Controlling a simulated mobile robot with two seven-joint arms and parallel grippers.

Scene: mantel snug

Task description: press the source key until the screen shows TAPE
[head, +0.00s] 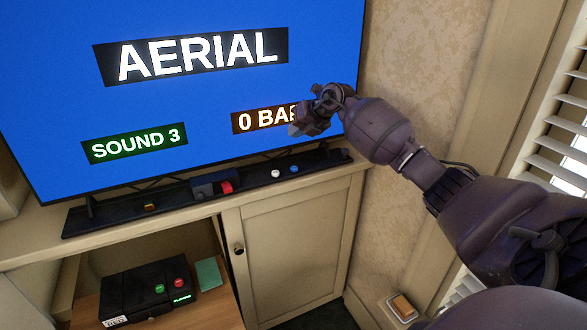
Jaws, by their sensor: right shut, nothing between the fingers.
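The screen (210,105) is lit blue and reads AERIAL in large white letters, with SOUND 3 on green below. A third label beginning "0 BA" is partly hidden by my right gripper (301,122). That gripper is shut and empty, in front of the screen's lower right part and above the bar. The dark bar (115,215) under the screen carries an amber key (151,206), a red key (226,187) by a dark block, a white key (275,173) and a blue key (294,169). I cannot tell which is the source key. My left gripper is not in view.
A black box (135,283) with green and red buttons sits in the open cabinet bay, beside a green card (209,274). A closed cabinet door (290,245) is to its right. A switch plate (402,307) is at lower right, near window blinds (560,125).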

